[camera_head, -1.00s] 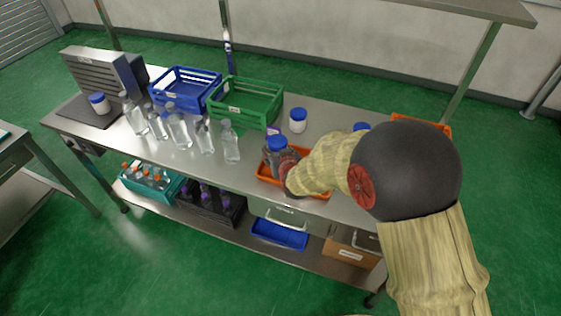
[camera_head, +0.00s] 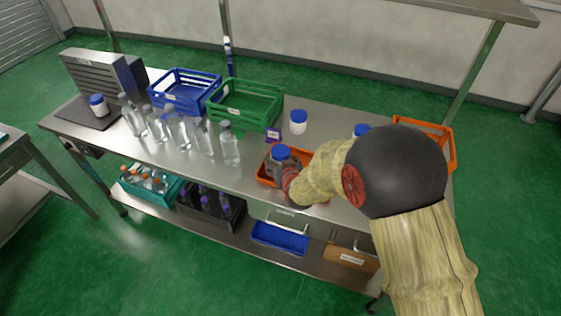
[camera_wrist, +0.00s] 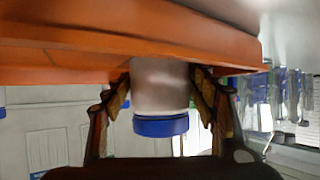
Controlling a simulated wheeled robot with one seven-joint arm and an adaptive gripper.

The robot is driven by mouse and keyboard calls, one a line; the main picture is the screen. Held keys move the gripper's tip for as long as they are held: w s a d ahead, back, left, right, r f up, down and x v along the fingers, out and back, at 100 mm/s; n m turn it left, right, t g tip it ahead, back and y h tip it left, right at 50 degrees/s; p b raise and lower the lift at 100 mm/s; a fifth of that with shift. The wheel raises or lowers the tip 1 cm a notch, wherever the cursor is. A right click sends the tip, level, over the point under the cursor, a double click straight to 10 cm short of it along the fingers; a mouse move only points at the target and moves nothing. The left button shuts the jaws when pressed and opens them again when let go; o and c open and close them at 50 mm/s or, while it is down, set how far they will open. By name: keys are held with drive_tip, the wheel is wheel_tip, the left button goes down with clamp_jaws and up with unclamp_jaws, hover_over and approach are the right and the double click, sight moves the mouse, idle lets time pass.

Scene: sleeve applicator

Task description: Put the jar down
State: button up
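The jar (camera_wrist: 160,85), pale with a blue lid, is held between my gripper's fingers. In the wrist view it appears upside down, with the orange tray (camera_wrist: 100,45) across the top of the picture. In the head view its blue lid (camera_head: 281,152) shows above the orange tray (camera_head: 264,180), and the jar looks upright. My gripper (camera_head: 286,172) is shut on the jar; its fingers (camera_wrist: 162,95) touch both sides. The jar's base is hidden by the tray wall in the wrist view, so I cannot tell whether it touches the tray floor.
Several clear bottles (camera_head: 230,148) stand left of the tray. A green crate (camera_head: 246,104) and a blue crate (camera_head: 183,90) are behind them. White blue-lidded jars stand behind the tray (camera_head: 298,122) and near my arm (camera_head: 361,130).

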drive_tip(key=shift+r, duration=0.25)
drive_tip(key=p+v, duration=0.3)
drive_tip(key=v, duration=0.9)
drive_tip(key=shift+f, duration=0.1)
drive_tip(key=s+d+r+m+g+h, duration=0.1)
drive_tip(key=s+d+r+g, duration=0.1)
drive_tip(key=s+d+r, duration=0.4)
drive_tip(key=s+d+r+g, duration=0.1)
drive_tip(key=s+d+r, duration=0.2)
drive_tip(key=r, duration=0.5)
drive_tip(key=s+d+r+g+h, duration=0.1)
drive_tip(key=s+d, duration=0.3)
drive_tip(key=s, duration=0.5)
drive_tip(key=s+d+r+m+g+h, duration=0.1)
drive_tip(key=s+d+r, duration=0.3)
drive_tip(key=s, duration=0.6)
drive_tip(key=shift+r+m+g, duration=0.3)
drive_tip(key=shift+g, duration=0.3)
drive_tip(key=shift+a, duration=0.1)
